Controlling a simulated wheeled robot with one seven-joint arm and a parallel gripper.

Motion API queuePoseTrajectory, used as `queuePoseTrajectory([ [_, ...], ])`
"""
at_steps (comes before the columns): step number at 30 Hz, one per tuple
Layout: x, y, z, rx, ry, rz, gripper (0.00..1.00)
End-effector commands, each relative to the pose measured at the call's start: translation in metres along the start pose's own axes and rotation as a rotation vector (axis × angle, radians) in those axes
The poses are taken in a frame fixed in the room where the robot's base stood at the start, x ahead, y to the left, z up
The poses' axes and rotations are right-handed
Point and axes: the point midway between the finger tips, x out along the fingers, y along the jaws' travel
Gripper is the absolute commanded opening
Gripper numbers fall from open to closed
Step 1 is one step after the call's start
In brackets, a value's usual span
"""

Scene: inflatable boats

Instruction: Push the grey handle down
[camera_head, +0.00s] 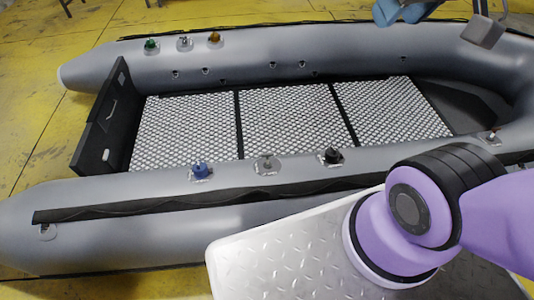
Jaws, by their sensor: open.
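A grey handle (266,163) stands on the near side tube of the grey inflatable boat (200,222), between a blue handle (200,170) and a black handle (332,156). Another greyish handle (184,43) stands on the far tube, between a green handle (151,45) and an orange one (215,38). The handles are small here, and I cannot tell how far up or down they sit. My gripper is not in view; only purple links of my arm show at the lower right.
The boat has a patterned white floor (190,124) and a dark transom board (101,118) at its left end. A blue object and a grey block (483,32) show at the top right, partly cut off. Yellow floor (35,85) is open at left.

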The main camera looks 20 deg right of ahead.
Motion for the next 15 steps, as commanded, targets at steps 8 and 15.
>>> queuePoseTrajectory([
  [8, 0.016, -0.004, -0.038, 0.106, -0.052, -0.025, 0.43],
  [15, 0.050, -0.011, -0.090, 0.276, -0.123, -0.046, 0.43],
])
